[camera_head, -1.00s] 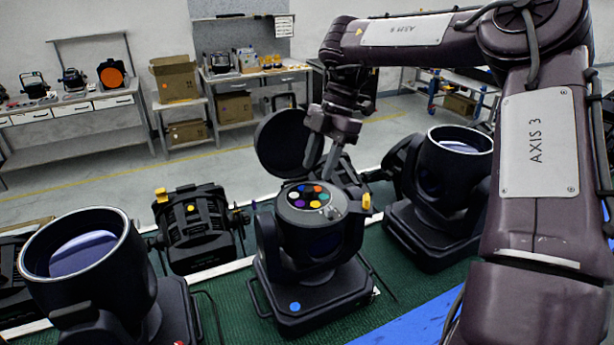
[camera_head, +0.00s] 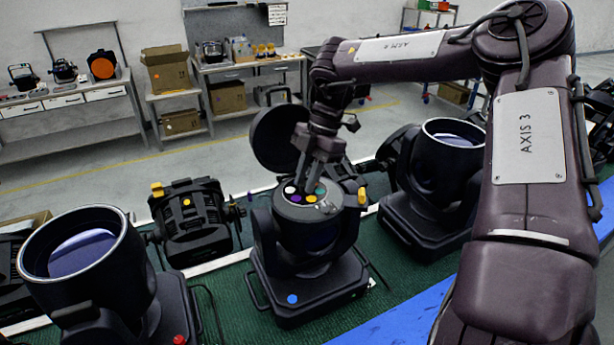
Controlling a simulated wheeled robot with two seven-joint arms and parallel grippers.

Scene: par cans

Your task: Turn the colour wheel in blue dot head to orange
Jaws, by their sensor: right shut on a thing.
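The blue dot head (camera_head: 306,285) stands in the middle of the green mat, a blue dot on its base front. Its round lid (camera_head: 275,138) is tilted open behind it. The colour wheel (camera_head: 294,199) lies face up in its top, with white, purple, yellow and green spots showing; its far side is hidden by my gripper. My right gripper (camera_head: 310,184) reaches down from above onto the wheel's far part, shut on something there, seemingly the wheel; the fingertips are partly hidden. My left gripper is not in view.
A head with a red dot (camera_head: 75,250) stands at the front left, and another open-topped head (camera_head: 440,170) at the right. A black par can (camera_head: 190,220) with yellow knobs sits behind left. Work tables with boxes (camera_head: 168,70) line the wall.

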